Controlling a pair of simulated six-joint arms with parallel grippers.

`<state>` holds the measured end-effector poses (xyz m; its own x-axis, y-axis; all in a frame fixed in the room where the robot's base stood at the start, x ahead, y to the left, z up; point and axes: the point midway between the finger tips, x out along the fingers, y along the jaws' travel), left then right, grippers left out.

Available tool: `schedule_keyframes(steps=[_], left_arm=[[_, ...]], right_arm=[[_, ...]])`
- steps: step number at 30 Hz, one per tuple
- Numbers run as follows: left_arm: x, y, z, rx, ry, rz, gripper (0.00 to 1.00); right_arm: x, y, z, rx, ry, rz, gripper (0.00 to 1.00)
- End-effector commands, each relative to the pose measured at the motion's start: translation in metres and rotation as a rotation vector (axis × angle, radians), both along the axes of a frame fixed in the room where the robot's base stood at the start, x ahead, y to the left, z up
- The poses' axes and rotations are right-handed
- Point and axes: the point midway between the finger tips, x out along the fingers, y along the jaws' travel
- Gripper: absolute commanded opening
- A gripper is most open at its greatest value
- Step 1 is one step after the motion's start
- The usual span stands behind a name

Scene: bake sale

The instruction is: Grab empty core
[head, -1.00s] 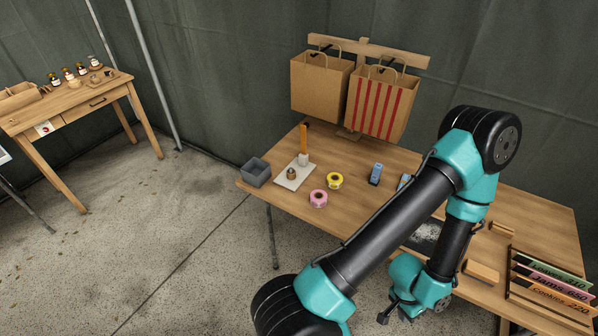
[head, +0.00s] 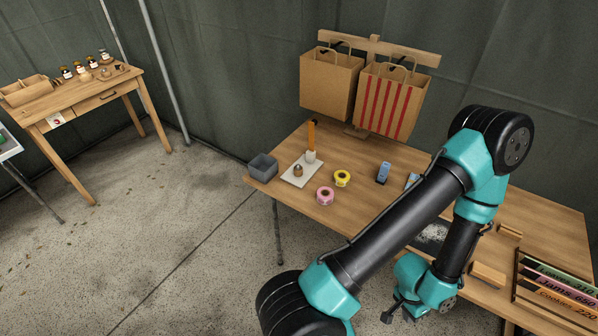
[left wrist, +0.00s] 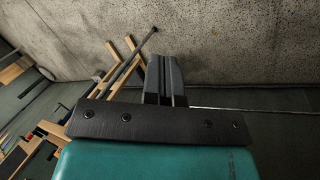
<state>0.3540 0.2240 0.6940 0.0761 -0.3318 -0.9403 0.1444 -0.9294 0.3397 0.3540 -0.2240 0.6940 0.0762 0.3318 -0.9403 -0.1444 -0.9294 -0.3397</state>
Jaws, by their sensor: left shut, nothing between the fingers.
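A small brown ring-like piece (head: 298,171), which looks like the empty core, sits on a white board (head: 292,181) at the table's left end. A yellow tape roll (head: 342,178) and a pink tape roll (head: 325,196) lie to the right of the board. My left gripper (head: 389,315) is low in front of the table's front edge, well away from the core. In the left wrist view its fingers (left wrist: 165,78) are together and empty. My right gripper is not in view.
A grey open box (head: 262,167) stands on the table's left corner. Blue items (head: 384,172) lie mid-table. Two paper bags (head: 331,84) hang behind. A sign rack (head: 555,285) is at the right. My left arm covers part of the table.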

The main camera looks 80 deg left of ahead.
Motion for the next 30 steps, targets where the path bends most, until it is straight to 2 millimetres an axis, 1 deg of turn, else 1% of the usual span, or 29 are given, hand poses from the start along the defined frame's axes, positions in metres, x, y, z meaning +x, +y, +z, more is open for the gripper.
schedule_keyframes(steps=[2,3,22,30], left_arm=[[0.0,0.0,0.0,0.0,0.0,0.0,0.0],[0.0,0.0,0.0,0.0,0.0,0.0,0.03],[0.0,0.0,0.0,0.0,0.0,0.0,0.63],[-0.0003,0.001,0.0001,0.0,0.0,0.0,0.64]], right_arm=[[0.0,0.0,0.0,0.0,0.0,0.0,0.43],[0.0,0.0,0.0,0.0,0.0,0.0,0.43],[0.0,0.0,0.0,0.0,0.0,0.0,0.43],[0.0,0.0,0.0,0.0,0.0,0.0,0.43]])
